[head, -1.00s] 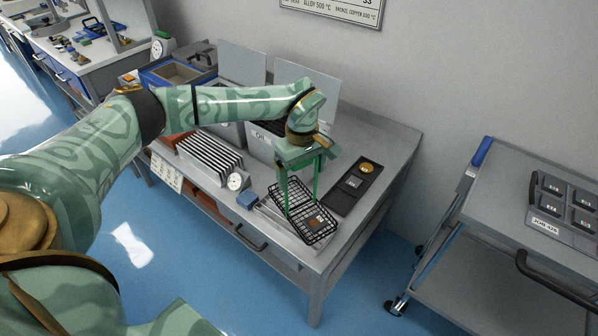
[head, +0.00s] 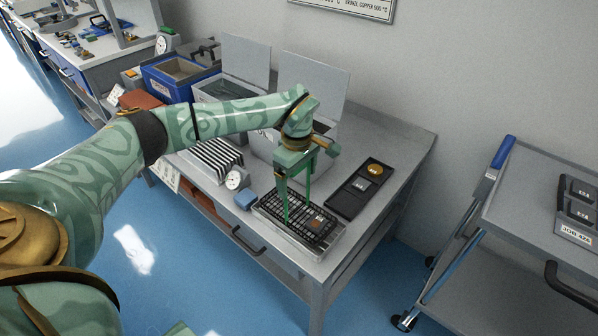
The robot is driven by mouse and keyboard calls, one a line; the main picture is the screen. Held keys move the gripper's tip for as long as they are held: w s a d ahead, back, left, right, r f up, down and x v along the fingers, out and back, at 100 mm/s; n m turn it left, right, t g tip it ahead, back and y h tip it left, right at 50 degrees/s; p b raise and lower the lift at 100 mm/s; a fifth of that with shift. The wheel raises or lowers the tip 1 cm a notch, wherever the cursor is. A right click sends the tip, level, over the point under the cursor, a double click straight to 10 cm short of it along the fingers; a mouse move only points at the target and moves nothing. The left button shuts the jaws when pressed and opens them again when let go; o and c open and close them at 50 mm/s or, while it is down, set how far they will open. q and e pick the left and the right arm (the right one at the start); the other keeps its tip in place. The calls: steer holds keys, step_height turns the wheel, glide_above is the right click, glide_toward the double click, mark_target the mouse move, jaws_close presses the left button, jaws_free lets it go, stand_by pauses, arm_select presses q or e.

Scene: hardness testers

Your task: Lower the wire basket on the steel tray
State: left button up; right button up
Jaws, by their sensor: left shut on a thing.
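The black wire basket (head: 297,221) is level and low, within the outline of the steel tray (head: 325,249) at the table's front right. I cannot tell whether its bottom touches the tray floor. A small brownish piece (head: 316,223) lies in the basket near its right end. My left gripper (head: 297,212) points down with its green fingers reaching into the basket, shut on it; the exact grip point is hard to see. My right gripper is not in view.
A black mat (head: 345,202) with a brass disc and a small block lies right of the tray. A blue block (head: 245,199), a dial (head: 235,180) and a striped rack (head: 209,160) stand to the left. Open-lidded boxes stand behind. A trolley (head: 540,215) is at the right.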

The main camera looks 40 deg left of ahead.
arm_select(q)
steer(key=shift+r, duration=0.15)
steer(key=shift+f, duration=0.4)
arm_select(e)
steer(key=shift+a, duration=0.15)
arm_select(q)
steer(key=o, duration=1.4)
steer(key=shift+s, duration=0.1)
steer(key=shift+c, duration=0.2)
step_height(320, 180, up, 16)
steer(key=p, duration=0.5)
steer(key=shift+r, duration=0.2)
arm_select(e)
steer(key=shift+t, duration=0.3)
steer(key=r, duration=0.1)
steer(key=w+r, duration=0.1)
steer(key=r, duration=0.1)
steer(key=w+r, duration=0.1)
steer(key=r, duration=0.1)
arm_select(q)
steer(key=shift+d, duration=0.15)
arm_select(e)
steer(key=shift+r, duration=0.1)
